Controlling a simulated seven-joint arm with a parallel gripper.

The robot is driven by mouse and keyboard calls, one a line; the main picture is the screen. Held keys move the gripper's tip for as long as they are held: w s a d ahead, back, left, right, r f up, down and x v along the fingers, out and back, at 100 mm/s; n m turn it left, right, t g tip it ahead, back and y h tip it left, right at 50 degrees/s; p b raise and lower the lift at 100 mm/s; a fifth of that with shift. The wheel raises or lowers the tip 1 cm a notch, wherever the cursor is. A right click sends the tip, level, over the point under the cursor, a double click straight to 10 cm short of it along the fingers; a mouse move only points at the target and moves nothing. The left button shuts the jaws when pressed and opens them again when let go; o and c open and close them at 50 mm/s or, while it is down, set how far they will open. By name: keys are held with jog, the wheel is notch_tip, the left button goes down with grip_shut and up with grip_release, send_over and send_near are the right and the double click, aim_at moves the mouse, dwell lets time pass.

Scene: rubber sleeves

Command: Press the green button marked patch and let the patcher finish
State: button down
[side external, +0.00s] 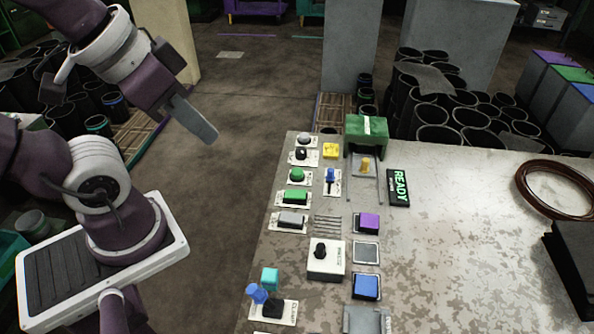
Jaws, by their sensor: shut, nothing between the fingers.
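My gripper (206,131) is shut and empty, held in the air left of the worktable (460,230) and apart from it. Two green buttons sit on white plates near the table's left edge: a round one (297,174) and a rectangular one (295,196) just in front of it. Their labels are too small to read, so I cannot tell which is marked patch. A green machine (367,130), perhaps the patcher, stands at the table's back edge with a yellow piece (365,166) in front of it. A dark sign (398,187) beside it reads READY.
Close to the buttons are a blue switch (331,176), a yellow block (331,151), a grey button (291,218) and a black knob (320,250). A blue-handled lever (257,293) stands at the front left. A brown ring (556,189) lies at the right; the table's middle is clear.

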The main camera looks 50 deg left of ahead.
jog(key=w+a+f+m+t+y, duration=0.1)
jog(key=w+a, duration=0.3)
jog(key=w, duration=0.2)
jog(key=w+a+f+m+y, duration=0.1)
jog(key=w+a, duration=0.2)
jog(key=w, duration=0.3)
jog(key=m+t+h, duration=0.2)
jog(key=m+h, duration=0.2)
jog(key=m, duration=0.5)
send_over(294, 173)
notch_tip(294, 173, down, 18)
jog(key=shift+f, duration=0.15)
jog(key=shift+y, duration=0.3)
jog(key=shift+f, duration=4.3)
jog(key=shift+f, duration=0.15)
